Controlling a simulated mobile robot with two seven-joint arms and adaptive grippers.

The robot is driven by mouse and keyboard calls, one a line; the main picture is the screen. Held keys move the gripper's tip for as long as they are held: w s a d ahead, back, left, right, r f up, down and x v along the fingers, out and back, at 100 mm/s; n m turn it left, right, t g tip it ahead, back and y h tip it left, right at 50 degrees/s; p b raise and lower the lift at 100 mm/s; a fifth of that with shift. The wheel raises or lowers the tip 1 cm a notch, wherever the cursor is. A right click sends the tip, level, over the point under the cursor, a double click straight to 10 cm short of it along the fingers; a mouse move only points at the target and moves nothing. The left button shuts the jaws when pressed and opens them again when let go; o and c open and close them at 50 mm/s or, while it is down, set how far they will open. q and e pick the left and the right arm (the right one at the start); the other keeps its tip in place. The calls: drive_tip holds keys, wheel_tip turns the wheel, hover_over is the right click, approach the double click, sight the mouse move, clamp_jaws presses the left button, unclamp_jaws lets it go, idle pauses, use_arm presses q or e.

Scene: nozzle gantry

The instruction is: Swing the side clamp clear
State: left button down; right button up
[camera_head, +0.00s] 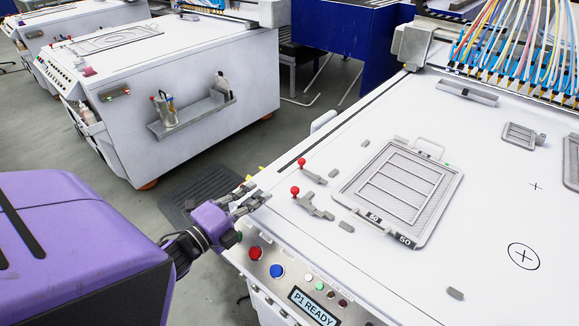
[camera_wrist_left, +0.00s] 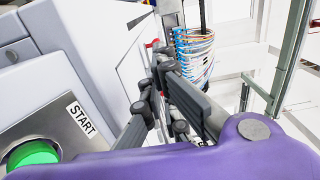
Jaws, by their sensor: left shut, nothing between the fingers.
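Two grey toggle clamps with red ball knobs sit on the white table left of the rectangular mesh tray (camera_head: 400,190). The nearer clamp (camera_head: 316,207) is close to the tray's front left corner, and the farther clamp (camera_head: 314,174) is behind it. I cannot tell which one is the side clamp. My left gripper (camera_head: 258,197) is at the table's left front edge, left of the nearer clamp and apart from it. Its fingers (camera_wrist_left: 163,65) are shut and empty. A small bit of red shows behind the fingertips in the left wrist view. My right gripper is not in view.
A control panel with a red button (camera_head: 255,253), a blue button (camera_head: 277,271) and a display (camera_head: 313,306) lies along the front edge. A green START button (camera_wrist_left: 33,153) is near my left wrist. Cables (camera_head: 520,45) hang at the back right.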

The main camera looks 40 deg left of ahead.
sight(299, 162)
use_arm(q)
drive_tip(key=shift+s+d, duration=0.1)
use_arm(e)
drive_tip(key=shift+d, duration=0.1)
use_arm(q)
drive_tip(key=w, duration=0.4)
drive_tip(key=w+p, duration=0.1)
drive_tip(key=w, duration=0.3)
drive_tip(key=w+d, duration=0.1)
drive_tip(key=w, duration=0.3)
drive_tip(key=shift+w+r+p, duration=0.15)
drive_tip(key=shift+w+p, duration=0.25)
drive_tip(key=shift+w, duration=0.65)
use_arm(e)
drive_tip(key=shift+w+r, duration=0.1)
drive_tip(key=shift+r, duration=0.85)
use_arm(q)
drive_tip(key=shift+h, duration=0.3)
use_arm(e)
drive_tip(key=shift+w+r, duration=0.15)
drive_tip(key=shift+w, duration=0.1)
